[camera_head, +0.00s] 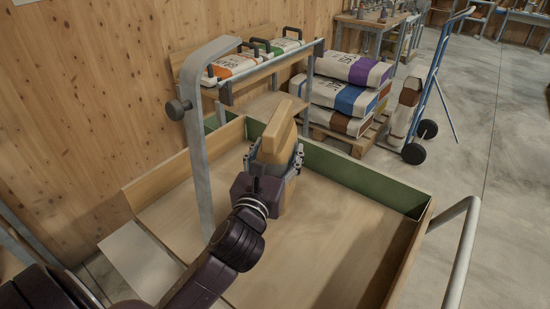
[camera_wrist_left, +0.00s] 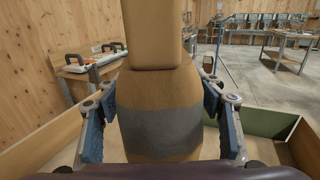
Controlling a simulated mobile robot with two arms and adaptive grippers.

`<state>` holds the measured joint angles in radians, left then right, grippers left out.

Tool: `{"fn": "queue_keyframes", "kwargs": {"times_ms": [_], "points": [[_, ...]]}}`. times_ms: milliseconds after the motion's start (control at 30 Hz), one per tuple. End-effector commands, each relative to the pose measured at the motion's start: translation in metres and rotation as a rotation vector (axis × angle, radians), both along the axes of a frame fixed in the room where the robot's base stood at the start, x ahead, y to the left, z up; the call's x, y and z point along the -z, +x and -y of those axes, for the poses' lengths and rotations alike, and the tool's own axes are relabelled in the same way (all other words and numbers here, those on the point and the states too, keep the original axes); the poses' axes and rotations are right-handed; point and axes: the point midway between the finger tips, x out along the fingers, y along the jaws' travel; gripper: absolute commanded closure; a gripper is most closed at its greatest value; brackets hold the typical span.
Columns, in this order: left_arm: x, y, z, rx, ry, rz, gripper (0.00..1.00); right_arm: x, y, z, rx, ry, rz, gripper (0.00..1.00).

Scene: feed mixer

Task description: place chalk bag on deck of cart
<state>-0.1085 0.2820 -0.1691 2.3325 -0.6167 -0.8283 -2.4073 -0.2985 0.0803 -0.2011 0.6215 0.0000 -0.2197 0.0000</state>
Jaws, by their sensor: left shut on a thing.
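The chalk bag (camera_head: 278,135) is a tan bag with a grey band and a narrow folded top. My left gripper (camera_head: 275,158) is shut around it and holds it roughly upright. In the left wrist view the bag (camera_wrist_left: 158,95) fills the middle, between the two blue-padded fingers. The cart (camera_head: 345,240) has a flat wooden deck with low side walls, green on the inside at the far side. The bag is over the far part of the deck. I cannot tell whether its bottom touches the deck. My right gripper is not in view.
A grey post (camera_head: 196,150) with a bar stands at the cart's left. A rack with handled bags (camera_head: 232,66) is behind it. Stacked sacks (camera_head: 345,95) lie on a pallet beyond the cart, beside a blue hand truck (camera_head: 428,95). The near right deck is clear.

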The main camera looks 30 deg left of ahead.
Motion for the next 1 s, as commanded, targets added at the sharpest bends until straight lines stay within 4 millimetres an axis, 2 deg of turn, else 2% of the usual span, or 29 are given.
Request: {"fn": "queue_keyframes", "kwargs": {"times_ms": [100, 400, 700, 900, 1000], "points": [[0.030, 0.000, -0.001, -0.003, 0.000, 0.004, 0.97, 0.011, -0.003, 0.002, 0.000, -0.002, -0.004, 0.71], [0.091, 0.000, 0.000, -0.001, 0.001, 0.008, 0.97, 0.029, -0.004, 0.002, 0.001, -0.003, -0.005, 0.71], [0.112, 0.000, 0.000, 0.000, 0.003, 0.011, 0.97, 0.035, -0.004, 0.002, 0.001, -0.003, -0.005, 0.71], [0.141, 0.000, 0.000, -0.001, 0.001, 0.008, 0.97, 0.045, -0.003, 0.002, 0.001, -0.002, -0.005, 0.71], [0.149, 0.000, 0.000, -0.001, 0.002, 0.009, 0.97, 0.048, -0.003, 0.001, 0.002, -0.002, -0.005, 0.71]]}}
